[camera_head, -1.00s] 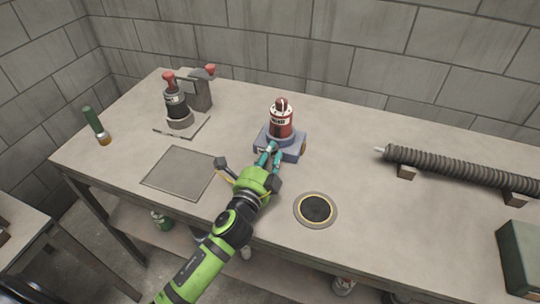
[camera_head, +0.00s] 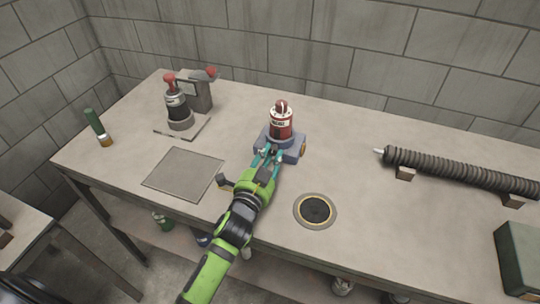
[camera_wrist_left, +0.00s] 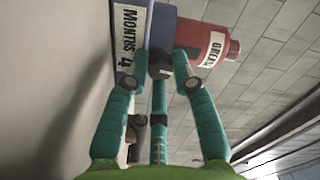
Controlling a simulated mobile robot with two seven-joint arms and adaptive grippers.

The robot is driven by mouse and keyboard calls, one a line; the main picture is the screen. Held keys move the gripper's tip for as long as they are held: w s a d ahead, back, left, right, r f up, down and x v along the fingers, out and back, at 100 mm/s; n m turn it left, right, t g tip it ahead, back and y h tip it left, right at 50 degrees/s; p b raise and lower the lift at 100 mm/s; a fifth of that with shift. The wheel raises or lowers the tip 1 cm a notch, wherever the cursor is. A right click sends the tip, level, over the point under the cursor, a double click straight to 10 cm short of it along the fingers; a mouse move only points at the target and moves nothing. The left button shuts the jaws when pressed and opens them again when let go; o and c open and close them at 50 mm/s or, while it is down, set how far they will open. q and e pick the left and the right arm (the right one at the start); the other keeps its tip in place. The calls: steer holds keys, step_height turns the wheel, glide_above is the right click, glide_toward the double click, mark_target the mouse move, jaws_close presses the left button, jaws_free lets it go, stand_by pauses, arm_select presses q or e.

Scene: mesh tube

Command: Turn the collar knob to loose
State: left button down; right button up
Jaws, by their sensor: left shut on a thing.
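A red canister (camera_head: 281,120) with a white label stands in a blue-grey base (camera_head: 291,150) at the middle of the bench. The canister also shows sideways in the left wrist view (camera_wrist_left: 200,45); the base there (camera_wrist_left: 126,68) carries a "MONTHS 4" label. A small dark collar knob (camera_wrist_left: 160,66) sits on the base's near side. My left gripper (camera_head: 267,157) has its teal fingers around this knob and is shut on it. The knob's setting marks cannot be read, and the fingers partly hide it. My right gripper is not in view.
A dark canister with a red top (camera_head: 177,104) stands beside a grey block at the back left. A flat grey plate (camera_head: 183,174) and a round dark pad (camera_head: 315,209) flank my arm. A ribbed hose (camera_head: 460,172) rests on blocks at right.

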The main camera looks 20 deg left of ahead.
arm_select(q)
steer(key=shift+a, duration=0.1)
stand_by(0.3)
steer(key=c, duration=1)
jaws_free()
steer(key=s, duration=1.2)
steer(key=shift+a, duration=0.2)
